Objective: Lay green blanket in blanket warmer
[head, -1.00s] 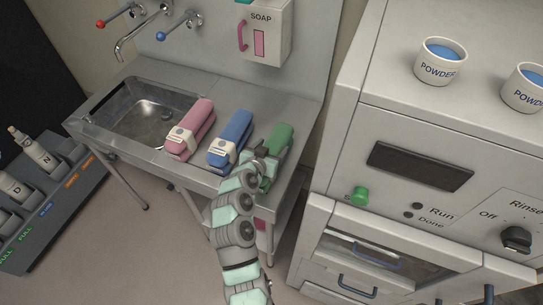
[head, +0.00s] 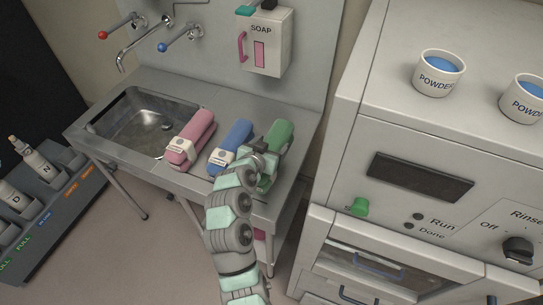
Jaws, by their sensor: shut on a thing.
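The green blanket (head: 279,137) is a rolled bundle at the right end of the steel sink counter, beside a blue one. My gripper (head: 262,158) is shut on the green blanket at its near end; my wrist hides part of it. I cannot tell whether the blanket is clear of the counter. No label marks the blanket warmer in view; a large grey cabinet (head: 345,130) at the right has a glass-fronted compartment (head: 365,262) with a blue handle low on its front, which looks closed.
A blue blanket (head: 233,143) and a pink blanket (head: 190,138) lie on the counter (head: 215,92) left of the green one. A soap dispenser (head: 268,42) hangs above. Two powder tubs (head: 438,78) stand on the cabinet. A bottle rack (head: 58,205) stands at lower left.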

